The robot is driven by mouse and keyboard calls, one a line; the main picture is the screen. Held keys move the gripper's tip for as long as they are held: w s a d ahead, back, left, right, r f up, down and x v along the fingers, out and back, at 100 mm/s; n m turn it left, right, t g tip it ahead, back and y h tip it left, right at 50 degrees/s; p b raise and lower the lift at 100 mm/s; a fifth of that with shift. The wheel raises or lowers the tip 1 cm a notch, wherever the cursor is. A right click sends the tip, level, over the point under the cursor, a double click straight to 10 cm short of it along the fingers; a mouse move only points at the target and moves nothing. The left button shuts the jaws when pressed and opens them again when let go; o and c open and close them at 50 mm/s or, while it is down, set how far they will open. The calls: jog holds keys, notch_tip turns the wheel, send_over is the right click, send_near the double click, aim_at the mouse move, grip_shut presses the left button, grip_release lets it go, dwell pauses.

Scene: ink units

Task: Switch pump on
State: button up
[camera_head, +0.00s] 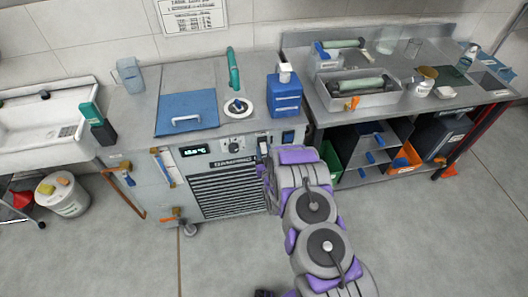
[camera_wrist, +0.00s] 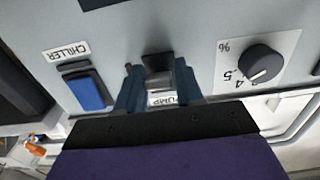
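The pump switch (camera_wrist: 158,64) is a dark rocker on the grey front panel, with a PUMP label (camera_wrist: 162,99) partly hidden between my fingers in the wrist view. Its lower part has a light face. My gripper (camera_wrist: 157,76) has its two dark blue fingers apart, one on each side of the switch. I cannot tell whether either finger touches it. In the head view my gripper (camera_head: 264,160) is at the chiller unit's front panel (camera_head: 222,163), near its upper right, and the arm hides part of the panel.
A blue CHILLER switch (camera_wrist: 86,90) sits left of the pump switch, and a black percent dial (camera_wrist: 260,62) right of it. On the unit's top are a blue jug (camera_head: 285,95) and a blue lid (camera_head: 187,113). A steel bench (camera_head: 330,103) stands at the right.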

aim_at(263, 145)
grip_shut()
jog(key=shift+r, duration=0.15)
jog(key=shift+r+g+p, duration=0.5)
jog(key=shift+g+p, duration=0.2)
jog(key=shift+p, duration=0.35)
jog(key=shift+r+g+h+p, duration=0.5)
jog(key=shift+r+g+p, duration=0.1)
jog(key=shift+g+p, duration=0.6)
jog(key=g+p, duration=0.1)
jog(key=r+g+h+p, duration=0.1)
jog(key=g, duration=0.1)
jog(key=shift+w, duration=0.1)
jog(key=shift+w+r+g+h+p, duration=0.15)
jog(key=shift+g+h+p, duration=0.15)
jog(key=shift+g+p, duration=0.7)
jog(key=shift+a+g, duration=0.1)
jog(key=shift+g, duration=0.2)
jog(key=shift+o, duration=0.4)
grip_release()
jog(key=shift+o, duration=1.4)
